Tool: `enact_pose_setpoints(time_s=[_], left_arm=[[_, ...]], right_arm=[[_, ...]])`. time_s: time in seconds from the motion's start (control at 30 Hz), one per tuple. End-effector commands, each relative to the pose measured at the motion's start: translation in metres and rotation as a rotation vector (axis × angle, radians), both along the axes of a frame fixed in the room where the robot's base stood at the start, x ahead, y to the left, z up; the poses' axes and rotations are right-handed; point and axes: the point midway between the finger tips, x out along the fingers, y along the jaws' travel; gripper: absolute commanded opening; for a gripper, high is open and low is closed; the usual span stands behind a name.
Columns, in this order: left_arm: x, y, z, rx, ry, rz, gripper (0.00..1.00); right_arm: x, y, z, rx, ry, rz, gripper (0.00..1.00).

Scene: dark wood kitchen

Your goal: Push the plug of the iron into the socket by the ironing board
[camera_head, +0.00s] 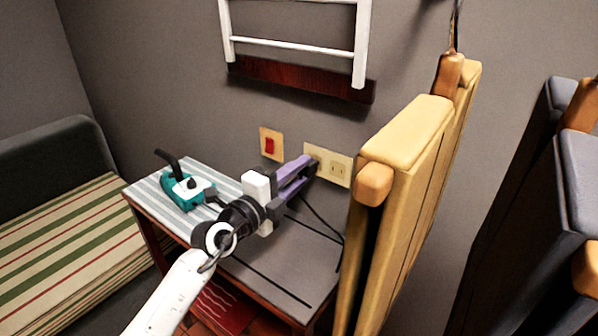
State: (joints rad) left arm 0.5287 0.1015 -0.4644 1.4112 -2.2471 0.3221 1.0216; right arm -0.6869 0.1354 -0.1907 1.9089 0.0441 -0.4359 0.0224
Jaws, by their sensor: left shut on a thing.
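A cream socket plate (340,171) with outlets is fixed to the grey wall above the ironing board (262,268). My left gripper (306,168), with purple fingers, is at the left part of this plate and is shut on the small dark plug (315,168). The plug is at the plate's left outlet; I cannot tell whether its prongs are inside. Its black cord (318,218) hangs down to the board. The teal iron (187,188) with a dark handle rests at the board's left end. My right gripper is not in view.
A plate with a red switch (270,144) is left of the socket. Folded yellow wooden furniture (408,135) stands close on the right, partly hiding the wall. A white rack (295,44) hangs above. A striped sofa (65,235) is at the left.

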Motion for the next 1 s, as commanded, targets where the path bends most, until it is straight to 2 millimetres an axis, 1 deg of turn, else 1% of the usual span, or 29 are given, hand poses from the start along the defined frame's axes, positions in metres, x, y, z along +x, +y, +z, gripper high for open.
enact_pose_setpoints(time_s=[0.47,0.77,1.0], left_arm=[[0.0002,-0.0001,0.0004,-0.001,-0.001,0.000,0.06],[0.0002,-0.0001,0.0013,-0.001,0.001,0.000,0.06],[0.0001,0.0000,0.0002,-0.001,-0.001,0.001,0.06]], right_arm=[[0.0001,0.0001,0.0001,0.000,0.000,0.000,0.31],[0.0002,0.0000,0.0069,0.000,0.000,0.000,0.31],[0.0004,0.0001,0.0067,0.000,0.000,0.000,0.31]])
